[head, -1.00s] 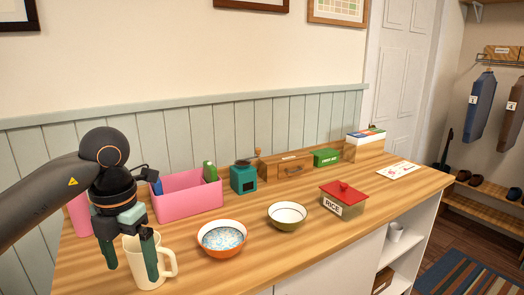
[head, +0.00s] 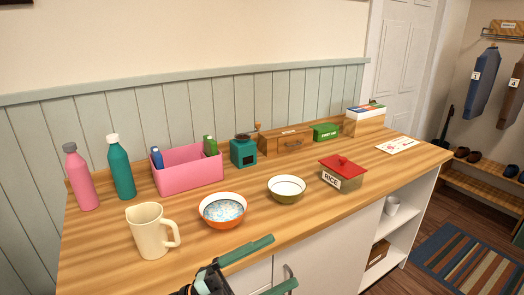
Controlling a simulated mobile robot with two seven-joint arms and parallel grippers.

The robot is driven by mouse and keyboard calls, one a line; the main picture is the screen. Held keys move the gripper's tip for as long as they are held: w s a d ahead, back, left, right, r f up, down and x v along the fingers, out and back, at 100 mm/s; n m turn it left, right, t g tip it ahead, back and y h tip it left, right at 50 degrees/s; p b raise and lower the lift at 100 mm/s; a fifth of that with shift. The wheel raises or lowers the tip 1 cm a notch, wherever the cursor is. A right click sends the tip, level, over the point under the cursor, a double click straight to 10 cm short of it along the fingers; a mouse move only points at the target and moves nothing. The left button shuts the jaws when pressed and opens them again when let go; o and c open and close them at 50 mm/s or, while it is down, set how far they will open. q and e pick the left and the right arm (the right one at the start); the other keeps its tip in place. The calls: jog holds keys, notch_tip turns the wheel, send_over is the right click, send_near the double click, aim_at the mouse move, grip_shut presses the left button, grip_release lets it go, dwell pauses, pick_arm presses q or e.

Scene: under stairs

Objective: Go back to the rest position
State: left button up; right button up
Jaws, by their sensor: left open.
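My left gripper (head: 266,265) is at the bottom middle of the head view, in front of the counter's front edge. Its two green fingers are apart with nothing between them. The cream jug (head: 150,232) stands upright on the wooden counter (head: 105,262) at the front left, apart from the gripper. My right gripper is not in view.
An orange bowl (head: 222,211) with blue and white contents, a green-and-white bowl (head: 287,189) and a rice box (head: 343,174) stand along the counter. Behind are a pink bottle (head: 80,180), a teal bottle (head: 121,170), a pink bin (head: 190,174) and a teal grinder (head: 243,153).

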pick_arm(q)
jog(key=w+a+f+n+t+y, duration=0.1)
jog(key=a+f+n+t+y, duration=0.45)
jog(key=f+n+y, duration=0.35)
jog(key=w+a+f+n+t+y, duration=0.1)
jog(key=a+f+n+t+y, duration=0.45)
jog(key=f+n, duration=0.35)
jog(key=s+a+f+n+g+y, duration=0.2)
jog(key=s+a+f+n+g, duration=0.1)
jog(key=s+f, duration=0.4)
jog(key=s+a+f+n+g+y, duration=0.3)
jog(key=s+f, duration=0.4)
jog(key=f, duration=0.3)
jog(key=shift+s+a+n+g, duration=0.3)
jog(key=shift+a+n+g, duration=0.2)
jog(key=shift+n, duration=0.3)
